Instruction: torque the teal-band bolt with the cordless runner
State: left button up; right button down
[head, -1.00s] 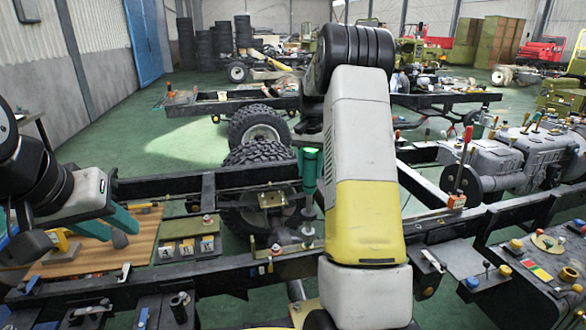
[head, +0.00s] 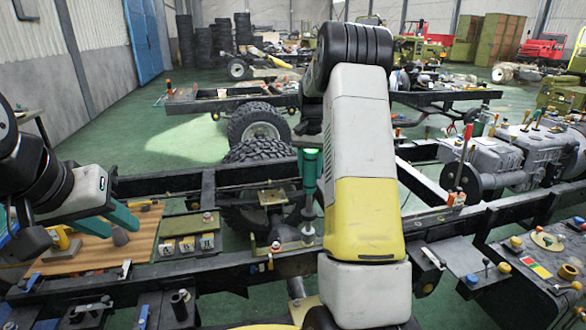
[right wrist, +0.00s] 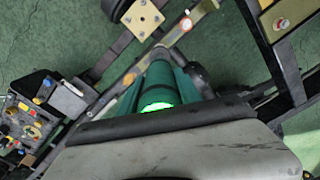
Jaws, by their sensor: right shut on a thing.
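The cordless runner (head: 310,172) is a green upright tool with a glowing green light near its top and a slim, dark lower end. In the right wrist view the runner (right wrist: 158,92) shows from above with its light on. My right gripper (right wrist: 161,80) is shut on it, teal fingers on either side; in the head view my arm mostly hides this gripper. The runner's lower end is close to the frame rail; I cannot tell whether it touches a bolt. I cannot make out a teal band on any bolt. My left gripper (head: 108,222) is open over the wooden board.
The wooden board (head: 120,248) with tools lies at left, beside a panel of lettered blocks (head: 187,244). The dark chassis rail (head: 215,268) crosses in front. A tyre (head: 258,152) stands behind the runner. A grey engine (head: 510,160) sits at right.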

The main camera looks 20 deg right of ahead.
aim_at(311, 151)
jog(key=shift+f, duration=1.1)
dwell(3.0)
jog(key=shift+r, duration=0.25)
dwell(0.6)
jog(key=shift+r, duration=1.55)
jog(key=shift+r, duration=2.4)
